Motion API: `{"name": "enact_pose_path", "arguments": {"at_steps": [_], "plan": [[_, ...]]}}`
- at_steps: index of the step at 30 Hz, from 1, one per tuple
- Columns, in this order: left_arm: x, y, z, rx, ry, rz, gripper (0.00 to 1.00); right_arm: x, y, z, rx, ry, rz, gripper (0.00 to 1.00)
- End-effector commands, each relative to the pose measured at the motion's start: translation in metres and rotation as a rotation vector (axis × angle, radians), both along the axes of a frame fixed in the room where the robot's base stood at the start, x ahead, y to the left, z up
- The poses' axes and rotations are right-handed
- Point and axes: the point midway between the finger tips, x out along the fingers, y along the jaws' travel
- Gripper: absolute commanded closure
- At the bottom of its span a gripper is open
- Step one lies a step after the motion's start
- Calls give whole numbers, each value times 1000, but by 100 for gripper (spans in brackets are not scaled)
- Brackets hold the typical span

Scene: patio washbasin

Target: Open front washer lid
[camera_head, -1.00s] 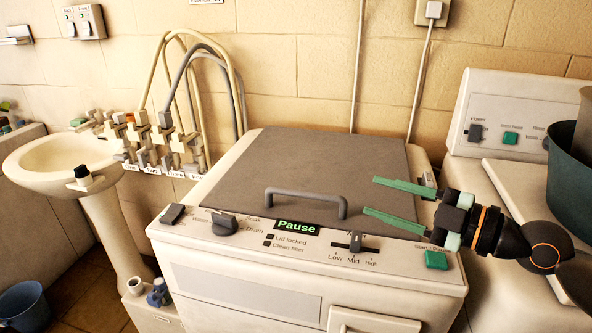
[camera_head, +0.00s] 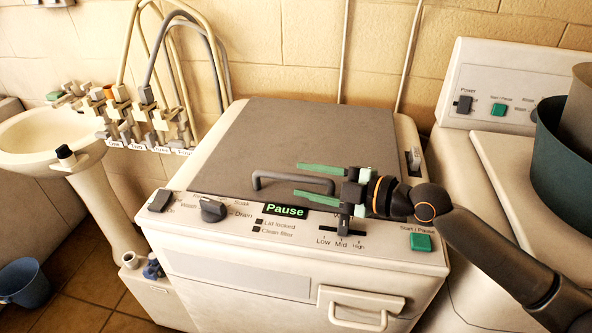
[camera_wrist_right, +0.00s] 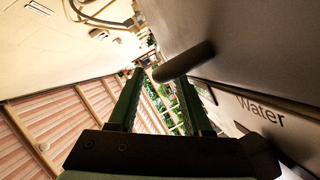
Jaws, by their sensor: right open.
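The front washer (camera_head: 240,275) has a flat grey lid (camera_head: 310,125) that lies closed on its top. A grey bar handle (camera_head: 275,176) stands near the lid's front edge. My right gripper (camera_head: 297,179) is open, its green fingers pointing left over the right part of the handle. In the head view one finger shows behind the bar and one in front of it. In the right wrist view the handle (camera_wrist_right: 185,62) shows near the fingertips, partly between the fingers (camera_wrist_right: 160,76). I cannot tell whether they touch it. My left gripper is not in view.
The washer's panel has a green "Pause" display (camera_head: 285,211), a dark knob (camera_head: 213,209) and a green start button (camera_head: 420,242). A second machine (camera_head: 490,70) with a teal basin (camera_head: 570,150) stands at right. Taps and hoses (camera_head: 150,120) and a sink (camera_head: 45,140) are at left.

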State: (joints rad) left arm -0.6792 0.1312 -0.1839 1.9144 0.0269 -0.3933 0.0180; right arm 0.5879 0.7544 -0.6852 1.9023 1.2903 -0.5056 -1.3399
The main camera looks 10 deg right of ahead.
Motion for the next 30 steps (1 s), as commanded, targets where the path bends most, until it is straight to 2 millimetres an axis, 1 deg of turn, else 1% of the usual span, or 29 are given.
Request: {"name": "enact_pose_path", "arguments": {"at_steps": [1,6,11,18,20,30], "plan": [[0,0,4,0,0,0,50,4,7,1,2,0,2,50],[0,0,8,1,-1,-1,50,15,19,-4,1,-1,0,50],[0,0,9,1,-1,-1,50,18,24,-6,-1,-1,0,50],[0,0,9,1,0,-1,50,18,24,-7,-1,-1,0,50],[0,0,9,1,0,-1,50,18,24,-7,-1,-1,0,56],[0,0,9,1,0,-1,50,18,24,-6,-1,-1,0,94]]}}
